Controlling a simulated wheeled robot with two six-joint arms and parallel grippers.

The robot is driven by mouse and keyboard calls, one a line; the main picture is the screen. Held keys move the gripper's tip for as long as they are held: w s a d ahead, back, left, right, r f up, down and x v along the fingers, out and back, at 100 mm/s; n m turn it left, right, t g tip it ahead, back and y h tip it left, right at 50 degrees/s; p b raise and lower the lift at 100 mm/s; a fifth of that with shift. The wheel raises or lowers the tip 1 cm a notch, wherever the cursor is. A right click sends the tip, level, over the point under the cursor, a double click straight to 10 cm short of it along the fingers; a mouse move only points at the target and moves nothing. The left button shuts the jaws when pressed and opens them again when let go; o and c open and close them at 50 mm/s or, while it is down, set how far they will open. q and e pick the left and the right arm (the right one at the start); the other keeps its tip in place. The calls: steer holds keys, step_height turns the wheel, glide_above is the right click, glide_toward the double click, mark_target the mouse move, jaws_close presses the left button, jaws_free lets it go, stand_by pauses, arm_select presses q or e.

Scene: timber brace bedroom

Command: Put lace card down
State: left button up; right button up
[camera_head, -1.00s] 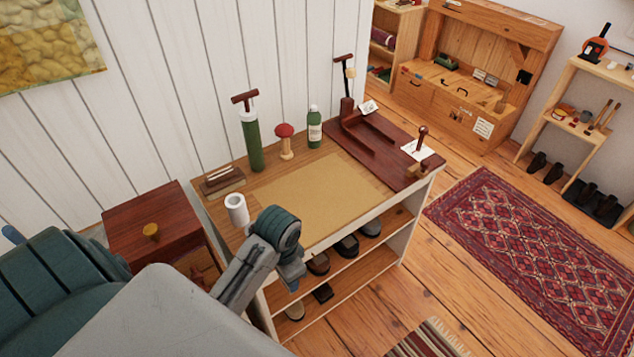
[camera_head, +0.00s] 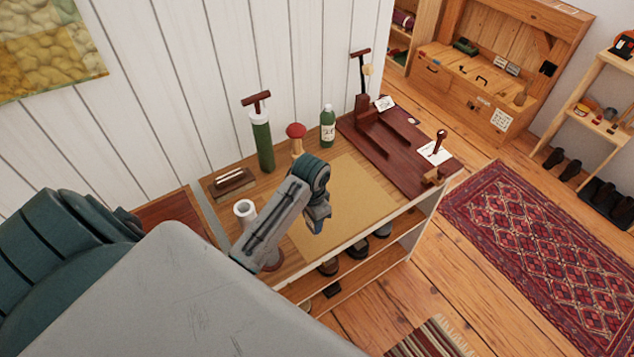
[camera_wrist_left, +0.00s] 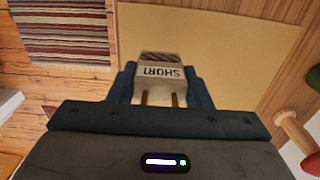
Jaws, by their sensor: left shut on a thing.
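My left gripper (camera_head: 318,218) hangs over the near side of the tan mat (camera_head: 352,200) on the bench. In the head view I cannot make out the card. My right gripper is not in view.
Around the mat on the bench stand a white cup (camera_head: 244,210), a brush (camera_head: 232,182), a green pump (camera_head: 262,140), a red-topped wooden piece (camera_head: 296,133) and a green bottle (camera_head: 327,127). A dark red board (camera_head: 410,165) fills the right end. The mat is bare.

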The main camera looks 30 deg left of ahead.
arm_select(q)
steer(key=shift+w+a+f, duration=0.1)
steer(key=shift+w+a, duration=0.05)
steer(key=shift+w, duration=0.5)
steer(key=shift+w+a+f, duration=0.1)
steer(key=shift+w+a, duration=0.05)
steer(key=shift+w, duration=0.65)
steer(key=shift+w+p, duration=0.2)
steer(key=shift+p, duration=0.35)
step_height(320, 180, down, 2)
steer(key=shift+s+f+p, duration=0.1)
steer(key=shift+f+p, duration=0.15)
steer(key=shift+p, duration=0.4)
steer(key=shift+a+f, duration=0.1)
steer(key=shift+f, duration=0.4)
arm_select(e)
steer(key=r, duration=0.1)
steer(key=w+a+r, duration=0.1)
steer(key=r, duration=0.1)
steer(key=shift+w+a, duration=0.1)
arm_select(q)
steer(key=o, duration=1)
steer(key=shift+f, duration=0.1)
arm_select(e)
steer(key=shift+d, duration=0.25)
